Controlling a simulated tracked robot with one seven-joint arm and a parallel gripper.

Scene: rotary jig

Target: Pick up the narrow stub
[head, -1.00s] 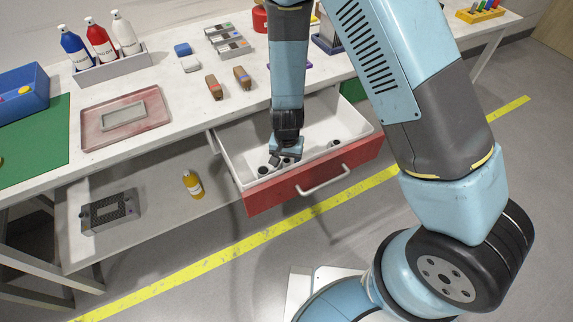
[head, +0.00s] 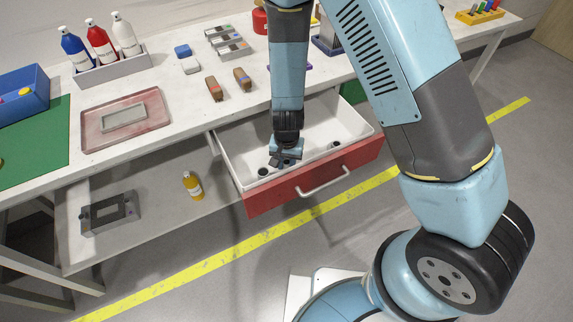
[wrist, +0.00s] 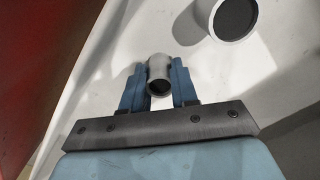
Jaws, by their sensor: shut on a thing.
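The narrow stub (wrist: 158,70) is a small grey tube with a dark open end, seen in the middle of the wrist view. My gripper (wrist: 158,88) is shut on it, one blue finger on each side. In the head view my gripper (head: 281,160) reaches down into the open drawer (head: 232,150), near its front left part; the stub there is mostly hidden by the gripper. A wider grey tube with a dark end (wrist: 234,18) lies apart from the gripper at the upper right of the wrist view.
The drawer's red front (head: 330,178) with its handle and the white side walls stand close around my gripper. Another small tube (head: 334,145) lies at the drawer's right. The workbench (head: 180,115) above holds brushes, a pink tray (head: 92,138) and bottles.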

